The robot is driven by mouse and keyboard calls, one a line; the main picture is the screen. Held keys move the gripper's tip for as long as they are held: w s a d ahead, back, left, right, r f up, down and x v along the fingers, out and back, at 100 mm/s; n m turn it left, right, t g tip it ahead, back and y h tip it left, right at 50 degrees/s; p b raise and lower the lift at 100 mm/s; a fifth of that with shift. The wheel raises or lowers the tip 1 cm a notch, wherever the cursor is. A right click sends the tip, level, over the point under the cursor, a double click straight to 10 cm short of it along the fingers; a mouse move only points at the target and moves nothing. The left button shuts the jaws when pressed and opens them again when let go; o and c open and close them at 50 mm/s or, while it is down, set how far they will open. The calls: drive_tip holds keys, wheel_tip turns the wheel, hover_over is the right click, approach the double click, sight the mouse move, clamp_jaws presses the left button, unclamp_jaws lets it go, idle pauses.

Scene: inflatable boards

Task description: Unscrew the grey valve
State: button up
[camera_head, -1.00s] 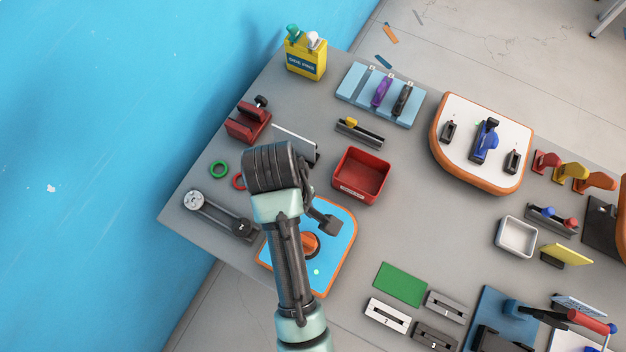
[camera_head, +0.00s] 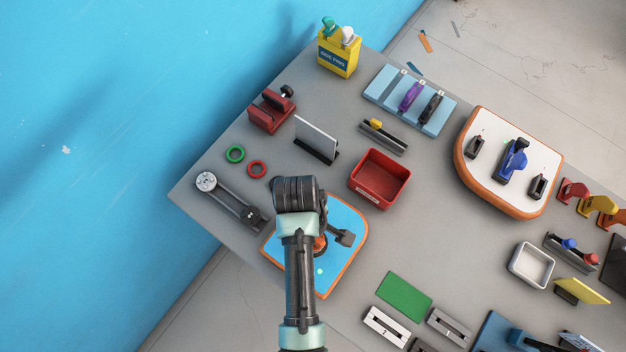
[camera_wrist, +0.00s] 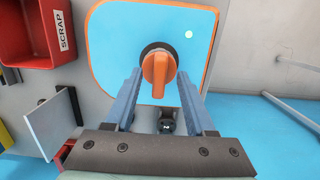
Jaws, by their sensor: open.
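A blue board with an orange rim (camera_head: 348,262) lies near the table's left front edge. In the wrist view the board (camera_wrist: 110,45) carries an orange handle (camera_wrist: 159,75) on a dark grey round base (camera_wrist: 150,51), the only valve-like part I see there. My gripper (camera_wrist: 160,76) is open and empty. Its two blue-grey fingers appear on either side of the handle, apart from it; I cannot tell how far above the board the tips are. In the head view my arm hides most of the handle.
A red SCRAP bin (camera_head: 381,178), an upright panel (camera_head: 317,139) and red and green rings (camera_head: 236,154) stand beyond the board. A dark bar-shaped device (camera_head: 232,203) lies left of it. A green plate (camera_head: 404,295) lies right, with bare table between.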

drive_tip(key=shift+d+f, duration=0.1)
drive_tip(key=shift+f, duration=0.75)
drive_tip(key=shift+c, duration=0.2)
clamp_jaws()
drive_tip(key=c, duration=0.8)
unclamp_jaws()
clamp_jaws()
